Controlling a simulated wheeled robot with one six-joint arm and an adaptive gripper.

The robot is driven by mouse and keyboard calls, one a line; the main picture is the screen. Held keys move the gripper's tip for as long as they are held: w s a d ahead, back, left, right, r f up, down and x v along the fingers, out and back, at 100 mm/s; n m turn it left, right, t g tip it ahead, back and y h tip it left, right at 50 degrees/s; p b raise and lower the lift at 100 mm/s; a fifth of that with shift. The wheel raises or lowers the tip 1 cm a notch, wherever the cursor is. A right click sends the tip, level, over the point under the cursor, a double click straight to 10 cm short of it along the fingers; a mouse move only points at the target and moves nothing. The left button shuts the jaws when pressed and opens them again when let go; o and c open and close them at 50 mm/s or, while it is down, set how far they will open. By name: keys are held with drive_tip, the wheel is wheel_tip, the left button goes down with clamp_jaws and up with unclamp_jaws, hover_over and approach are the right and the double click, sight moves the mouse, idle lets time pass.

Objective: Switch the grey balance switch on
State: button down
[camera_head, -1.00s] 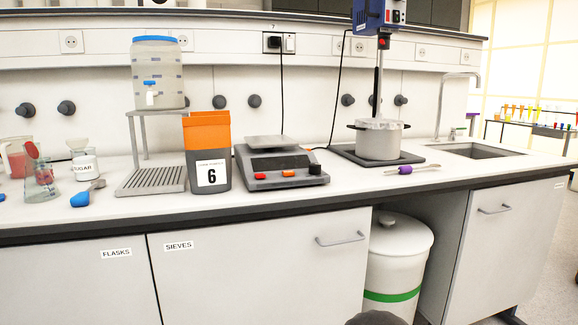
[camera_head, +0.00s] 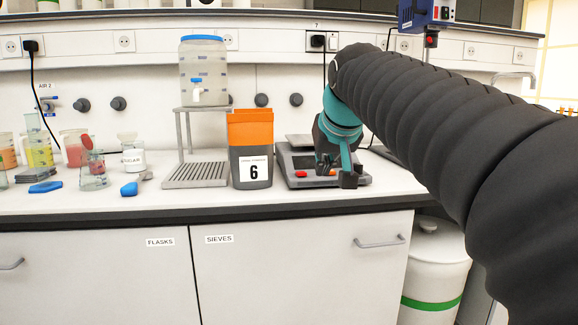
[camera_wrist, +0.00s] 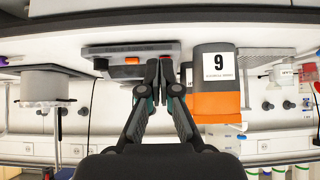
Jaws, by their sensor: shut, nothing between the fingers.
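The grey balance (camera_head: 287,160) stands on the bench right of the orange-and-grey box. Its front carries a red switch (camera_head: 300,174), an orange button (camera_wrist: 132,60) and a black knob (camera_wrist: 101,63). In the wrist view the picture is upside down and the balance (camera_wrist: 112,50) lies at the top. My gripper (camera_head: 325,167) is in front of the balance's front panel, close to the controls. In the wrist view its fingertips (camera_wrist: 159,64) are together and empty, beside the red switch and partly covering it. I cannot tell whether they touch it, nor the switch's position.
The box marked 6 (camera_head: 251,129) stands close on the balance's left, also near my fingers in the wrist view (camera_wrist: 214,80). A water dispenser (camera_head: 204,72) on a rack, flasks and a sugar jar (camera_head: 133,158) are further left. A pot (camera_wrist: 44,87) stands beyond the balance.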

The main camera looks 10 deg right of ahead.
drive_tip(key=w+r+t, duration=0.1)
drive_tip(key=w+r, duration=0.5)
drive_tip(key=w, duration=0.1)
drive_tip(key=shift+r, duration=0.3)
drive_tip(key=shift+d, duration=0.1)
hover_over(301, 174)
drive_tip(key=s+d, duration=0.1)
drive_tip(key=s, duration=0.1)
wheel_tip(301, 174, down, 6)
drive_tip(key=f, duration=0.1)
drive_tip(key=shift+w+d+f, duration=0.1)
drive_tip(key=shift+d+f, duration=0.05)
drive_tip(key=shift+f, duration=0.7)
drive_tip(key=shift+w+f, duration=0.1)
drive_tip(key=shift+f, duration=0.8)
